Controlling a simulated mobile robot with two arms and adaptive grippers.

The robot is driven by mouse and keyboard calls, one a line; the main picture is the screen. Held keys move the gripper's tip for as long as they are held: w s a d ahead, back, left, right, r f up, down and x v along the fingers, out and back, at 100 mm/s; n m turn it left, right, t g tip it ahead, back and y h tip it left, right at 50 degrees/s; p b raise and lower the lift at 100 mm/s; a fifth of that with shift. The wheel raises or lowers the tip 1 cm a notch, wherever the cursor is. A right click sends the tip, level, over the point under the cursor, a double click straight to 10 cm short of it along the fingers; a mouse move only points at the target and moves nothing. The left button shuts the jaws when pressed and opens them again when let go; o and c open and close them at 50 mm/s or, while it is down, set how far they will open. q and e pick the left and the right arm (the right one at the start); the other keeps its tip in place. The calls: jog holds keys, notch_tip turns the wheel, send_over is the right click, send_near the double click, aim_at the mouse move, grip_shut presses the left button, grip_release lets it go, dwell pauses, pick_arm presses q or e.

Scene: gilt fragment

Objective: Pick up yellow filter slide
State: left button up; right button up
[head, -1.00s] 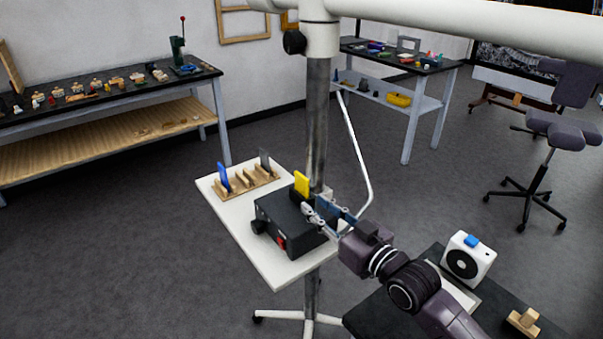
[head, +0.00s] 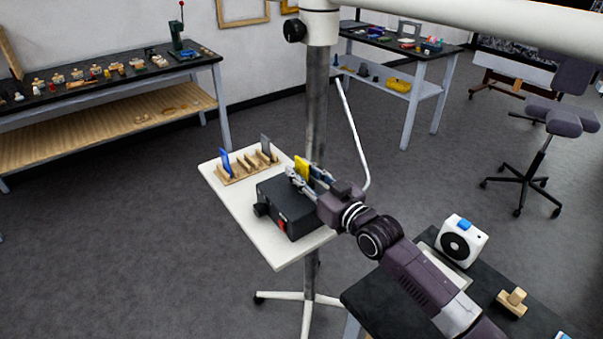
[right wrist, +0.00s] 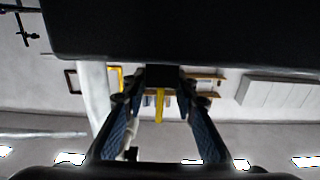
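The yellow filter slide (head: 302,167) stands upright at the top of a black box-shaped device (head: 290,208) on a small white table. My right gripper (head: 305,175) reaches over the device from the right, with its fingers on either side of the slide. In the right wrist view, the slide (right wrist: 159,105) shows edge-on as a narrow yellow strip between the two blue-padded fingers (right wrist: 158,112). A gap shows on each side of it, so the gripper is open. My left gripper is not in view.
A wooden rack (head: 247,168) with a blue slide (head: 225,163) and a grey slide (head: 266,145) stands behind the device on the white table (head: 224,196). A grey post (head: 317,115) rises close behind my right gripper. A dark table (head: 395,297) is at lower right.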

jog(key=shift+c, duration=2.6)
grip_shut()
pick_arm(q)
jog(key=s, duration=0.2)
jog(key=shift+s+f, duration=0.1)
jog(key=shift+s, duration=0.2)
